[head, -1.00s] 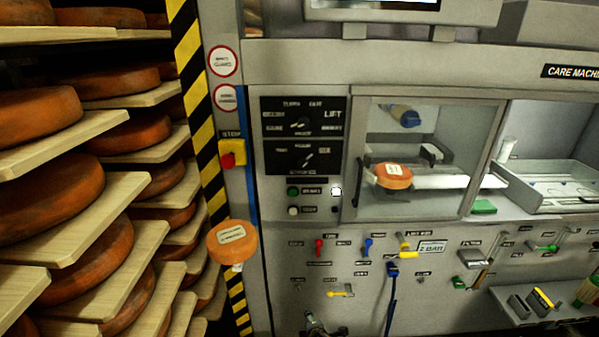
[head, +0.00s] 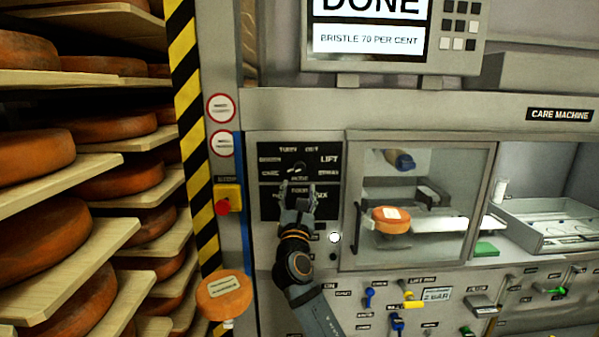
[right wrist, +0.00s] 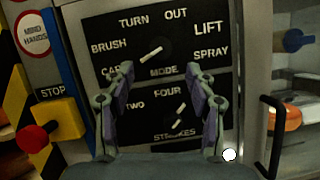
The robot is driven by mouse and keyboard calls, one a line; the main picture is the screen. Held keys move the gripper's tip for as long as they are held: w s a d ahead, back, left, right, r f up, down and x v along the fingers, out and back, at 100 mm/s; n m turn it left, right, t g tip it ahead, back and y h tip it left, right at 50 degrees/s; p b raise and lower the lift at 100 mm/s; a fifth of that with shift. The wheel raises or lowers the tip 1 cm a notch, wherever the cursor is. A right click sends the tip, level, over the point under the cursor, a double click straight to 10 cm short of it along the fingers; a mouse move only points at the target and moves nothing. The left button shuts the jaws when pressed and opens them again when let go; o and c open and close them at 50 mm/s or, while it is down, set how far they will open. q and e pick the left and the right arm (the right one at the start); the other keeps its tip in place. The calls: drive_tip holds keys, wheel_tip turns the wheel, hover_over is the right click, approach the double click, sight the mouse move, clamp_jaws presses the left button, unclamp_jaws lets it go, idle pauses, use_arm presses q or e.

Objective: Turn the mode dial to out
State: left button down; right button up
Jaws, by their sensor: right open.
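The mode dial (right wrist: 151,54) is a dark knob with a pale bar on the upper black panel, ringed by the words care, brush, turn, out, lift and spray. Its bar slants from lower left to upper right; I cannot tell which end is the pointer. The dial also shows in the head view (head: 296,168). The word out (right wrist: 176,13) is above and right of it. My right gripper (right wrist: 160,70) is open and empty, its fingertips apart just below the dial. In the head view the right gripper (head: 298,188) covers much of the lower panel. My left gripper is not in view.
The strokes dial (right wrist: 180,124) shows between my right fingers. A red stop button (head: 222,207) is left of the panels, above a labelled cheese (head: 224,294). A glazed chamber (head: 468,165) stands to the right. The screen (head: 367,38) reads done, bristle 70 per cent.

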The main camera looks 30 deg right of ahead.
sight(300, 171)
drive_tip(key=p+x, duration=0.1)
drive_tip(key=x, duration=0.7)
drive_tip(key=shift+w+d+p, duration=0.1)
drive_tip(key=shift+d+p, duration=0.05)
drive_tip(key=shift+p, duration=0.25)
drive_tip(key=c, duration=1.1)
drive_tip(key=shift+f, duration=0.1)
drive_tip(key=shift+c, duration=0.2)
drive_tip(key=shift+m, duration=0.3)
